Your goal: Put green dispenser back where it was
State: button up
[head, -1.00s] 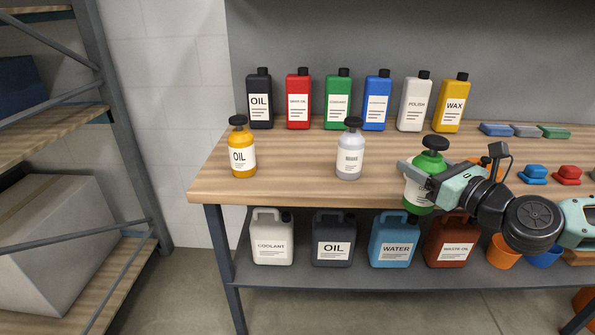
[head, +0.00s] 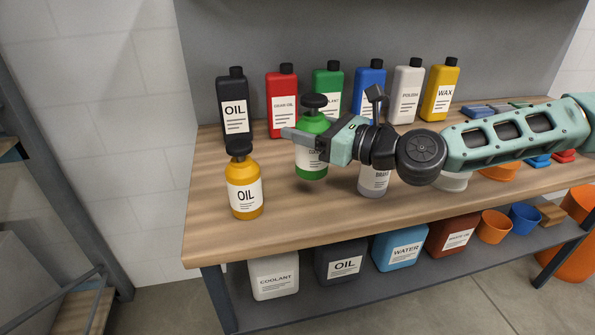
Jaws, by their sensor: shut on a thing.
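The green dispenser (head: 312,171), with a black pump top and a white label, is held by my gripper (head: 308,140) over the wooden bench top (head: 225,232). My gripper is shut on its upper body, coming from the right, and hides part of it. The dispenser is upright; I cannot tell whether its base touches the bench. It is between the yellow oil dispenser (head: 245,188) on its left and the clear white-labelled dispenser (head: 373,182) on its right, which my arm partly covers.
A row of bottles stands behind: black oil (head: 234,106), red (head: 282,100), green (head: 327,78), blue (head: 370,85), white (head: 407,92) and yellow wax (head: 440,91). Jugs stand on the shelf below, including coolant (head: 273,277). The bench's front left strip is clear.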

aim_at(307, 159)
jog(key=shift+f, duration=3.5)
jog(key=shift+f, duration=0.1)
jog(key=o, duration=1.4)
jog(key=shift+d, duration=0.15)
jog(key=b+v, duration=0.1)
jog(key=v, duration=1.1)
